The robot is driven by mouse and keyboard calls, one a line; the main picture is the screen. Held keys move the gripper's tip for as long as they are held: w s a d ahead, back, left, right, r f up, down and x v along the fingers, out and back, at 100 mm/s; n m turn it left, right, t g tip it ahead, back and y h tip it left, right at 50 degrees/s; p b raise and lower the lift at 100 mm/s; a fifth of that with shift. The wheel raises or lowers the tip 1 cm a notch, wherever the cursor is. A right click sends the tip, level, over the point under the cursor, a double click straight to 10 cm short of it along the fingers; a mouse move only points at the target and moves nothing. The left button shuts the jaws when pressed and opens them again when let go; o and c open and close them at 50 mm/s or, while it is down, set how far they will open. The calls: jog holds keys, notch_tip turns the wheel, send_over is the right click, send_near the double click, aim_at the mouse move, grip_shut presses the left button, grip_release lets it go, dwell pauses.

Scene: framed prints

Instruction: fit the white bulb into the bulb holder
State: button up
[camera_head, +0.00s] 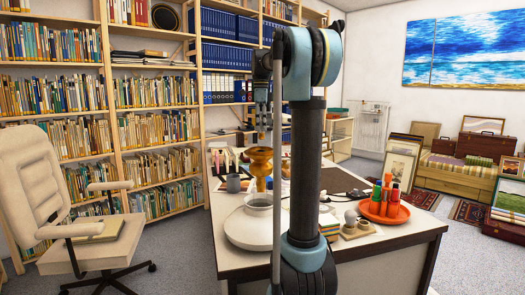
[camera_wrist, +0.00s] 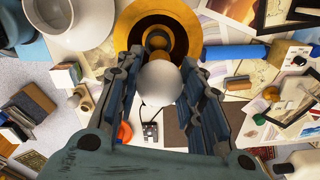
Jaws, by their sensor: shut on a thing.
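My gripper (camera_wrist: 160,70) is shut on the white bulb (camera_wrist: 161,84), a round white globe between its two fingers in the wrist view. A brass-coloured round part (camera_wrist: 157,40) shows just beyond the globe; I cannot tell whether it belongs to the bulb or the holder. A wide ochre dish (camera_wrist: 185,28) lies behind it, apparently the top of the ochre, vase-shaped stand (camera_head: 260,164) in the head view, likely the bulb holder. In the head view my gripper (camera_head: 262,108) points down above this stand. The bulb is too small there to make out clearly.
An orange tray (camera_head: 384,212) with several bottles and a small block with round knobs (camera_head: 355,226) are at the right. A grey mug (camera_head: 233,183) is at the left.

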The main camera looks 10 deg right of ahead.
aim_at(261, 132)
notch_tip(261, 132, down, 4)
jog(key=shift+f, duration=0.15)
notch_tip(261, 132, down, 3)
jog(key=shift+c, duration=1.2)
jog(key=shift+f, duration=0.15)
grip_shut()
jog(key=o, duration=1.2)
grip_release()
notch_tip(261, 132, up, 12)
jog(key=shift+r, duration=0.1)
